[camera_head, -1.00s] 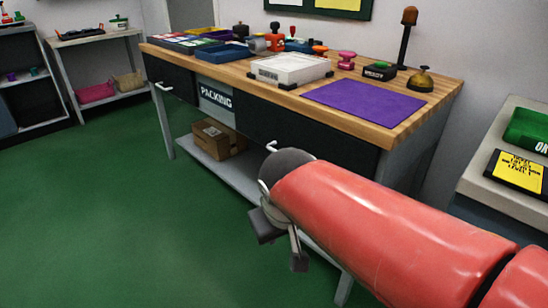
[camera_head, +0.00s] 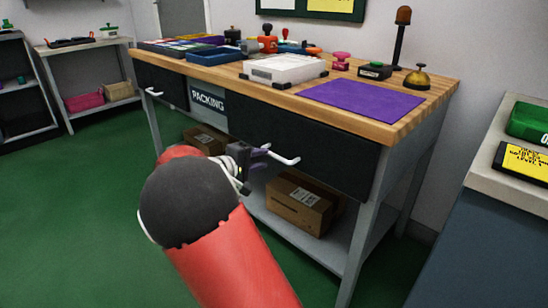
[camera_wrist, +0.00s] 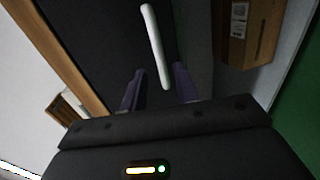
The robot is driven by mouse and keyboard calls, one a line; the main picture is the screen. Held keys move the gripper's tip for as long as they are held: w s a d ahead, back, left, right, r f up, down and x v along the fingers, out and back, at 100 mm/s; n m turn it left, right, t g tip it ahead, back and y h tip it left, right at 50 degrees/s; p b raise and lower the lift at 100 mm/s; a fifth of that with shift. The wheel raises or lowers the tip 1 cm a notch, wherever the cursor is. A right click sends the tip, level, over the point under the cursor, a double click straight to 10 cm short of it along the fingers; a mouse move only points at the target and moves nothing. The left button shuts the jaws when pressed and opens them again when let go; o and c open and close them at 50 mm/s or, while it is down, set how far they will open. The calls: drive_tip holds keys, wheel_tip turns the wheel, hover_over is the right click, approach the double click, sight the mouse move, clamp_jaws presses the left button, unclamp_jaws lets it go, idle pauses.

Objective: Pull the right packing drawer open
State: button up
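The right packing drawer has a dark front (camera_head: 320,150) under the wooden table top, right of the PACKING label (camera_head: 208,99). Its front looks flush with the table. Its white bar handle (camera_head: 283,157) sticks out from the front; in the wrist view the handle (camera_wrist: 156,45) runs lengthwise, with its near end between the fingers. My gripper (camera_head: 250,165) is at the left part of the handle. In the wrist view my gripper (camera_wrist: 160,85) has its two fingers apart, one on each side of the bar, with gaps visible.
The left drawer's handle (camera_head: 154,92) is at the far left of the table. Cardboard boxes (camera_head: 299,203) stand on the lower shelf (camera_head: 290,232) below. A purple mat (camera_head: 363,99) and a white box lie on top. Green floor is clear at left.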

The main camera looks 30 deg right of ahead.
sight(272, 156)
drive_tip(key=x, duration=0.6)
drive_tip(key=shift+d, duration=0.1)
drive_tip(key=shift+c, duration=0.4)
clamp_jaws()
